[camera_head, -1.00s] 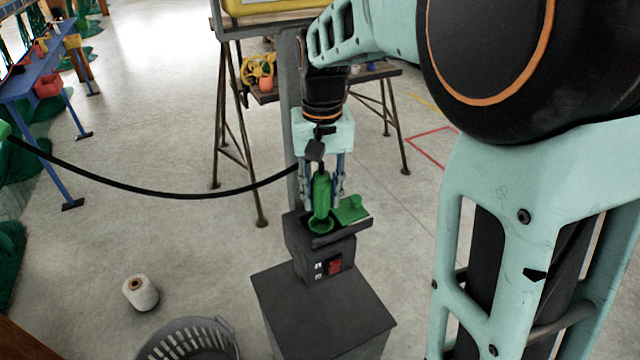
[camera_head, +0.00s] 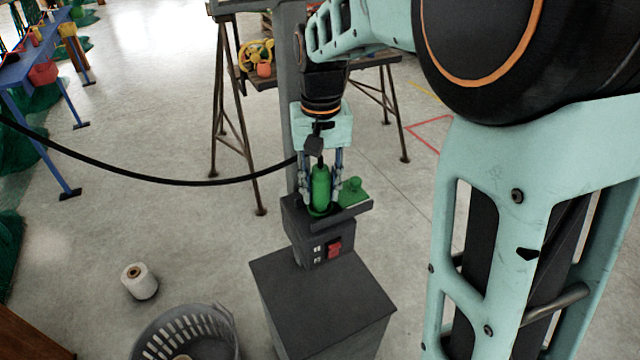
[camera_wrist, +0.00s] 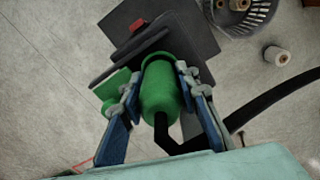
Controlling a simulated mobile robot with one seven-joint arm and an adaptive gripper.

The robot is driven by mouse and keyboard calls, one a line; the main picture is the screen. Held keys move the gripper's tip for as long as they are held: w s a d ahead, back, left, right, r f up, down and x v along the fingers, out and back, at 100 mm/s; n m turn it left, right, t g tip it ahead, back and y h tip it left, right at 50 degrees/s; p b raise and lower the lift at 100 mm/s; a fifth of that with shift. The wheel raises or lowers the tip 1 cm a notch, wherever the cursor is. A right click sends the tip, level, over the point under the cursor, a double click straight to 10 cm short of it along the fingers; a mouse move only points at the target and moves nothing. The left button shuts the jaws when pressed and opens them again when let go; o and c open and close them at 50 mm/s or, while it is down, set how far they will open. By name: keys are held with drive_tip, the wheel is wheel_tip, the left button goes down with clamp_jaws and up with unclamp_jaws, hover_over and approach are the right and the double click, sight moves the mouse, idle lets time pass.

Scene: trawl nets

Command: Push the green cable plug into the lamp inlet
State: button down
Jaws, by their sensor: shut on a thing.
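The green cable plug (camera_head: 320,186) is upright between the fingers of my gripper (camera_head: 321,190), which is shut on it. In the wrist view the plug (camera_wrist: 161,90) sits between both blue fingers, with the black cable (camera_head: 180,182) leaving its back end. The plug's lower end is at the green lamp inlet (camera_head: 318,211) on top of the dark box (camera_head: 324,245). The plug hides most of the inlet, so how deep it sits cannot be told. The green inlet lid (camera_head: 352,190) stands open at the right.
The box has a red switch (camera_head: 334,248) and stands on a dark grey pedestal (camera_head: 325,295). A grey basket (camera_head: 185,335) and a white spool (camera_head: 139,281) are on the floor at left. A post (camera_head: 294,120) rises behind.

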drive_tip(key=shift+f+b, duration=0.35)
drive_tip(key=shift+f, duration=0.2)
drive_tip(key=c, duration=1.4)
unclamp_jaws()
wheel_tip(320, 180, up, 12)
drive_tip(key=shift+r, duration=0.1)
